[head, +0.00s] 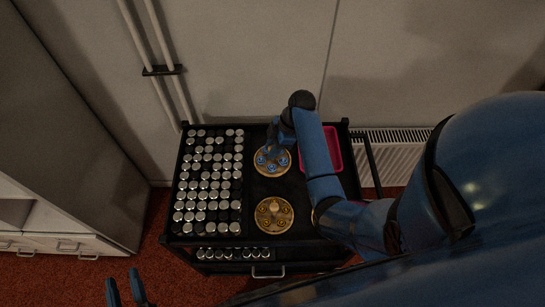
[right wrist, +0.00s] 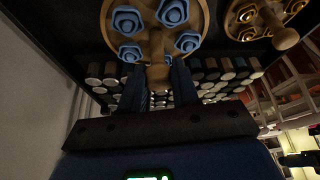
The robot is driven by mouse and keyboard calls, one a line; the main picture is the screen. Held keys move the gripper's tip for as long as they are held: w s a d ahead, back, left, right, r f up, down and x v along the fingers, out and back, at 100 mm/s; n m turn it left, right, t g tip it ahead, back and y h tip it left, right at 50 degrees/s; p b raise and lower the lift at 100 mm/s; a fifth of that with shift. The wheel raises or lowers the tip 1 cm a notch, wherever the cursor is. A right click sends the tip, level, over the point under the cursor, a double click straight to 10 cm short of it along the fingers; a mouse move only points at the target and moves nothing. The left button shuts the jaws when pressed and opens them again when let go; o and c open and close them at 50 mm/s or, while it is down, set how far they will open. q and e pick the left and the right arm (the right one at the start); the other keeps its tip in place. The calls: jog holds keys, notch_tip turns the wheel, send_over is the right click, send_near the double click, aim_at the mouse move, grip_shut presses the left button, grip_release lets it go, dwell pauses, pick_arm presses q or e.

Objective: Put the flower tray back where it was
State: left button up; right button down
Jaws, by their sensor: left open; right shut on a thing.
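A round wooden tray with blue flower shapes (head: 271,161) is at the back middle of the black cart, beside the rows of jars. It also shows large at the top of the right wrist view (right wrist: 152,22). My right gripper (head: 275,147) reaches it from above. In the right wrist view its fingers (right wrist: 154,80) are shut on the tray's wooden knob. I cannot tell whether the tray rests on the cart or hangs just above it. A similar tray with golden flower shapes (head: 274,214) lies in front of it. My left gripper (head: 127,288) is open, low at the left, away from the cart.
Many silver- and black-topped jars (head: 209,180) fill the cart's left side, with more along its front ledge (head: 232,254). A pink tray (head: 333,148) stands at the back right, partly hidden by my right arm. A radiator (head: 395,150) and walls are behind.

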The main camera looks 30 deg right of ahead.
jog(key=shift+f, duration=2.65)
jog(key=shift+f, duration=0.15)
jog(key=c, duration=0.8)
grip_release()
jog(key=shift+c, duration=0.2)
jog(key=v, duration=1.2)
jog(key=shift+r, duration=0.2)
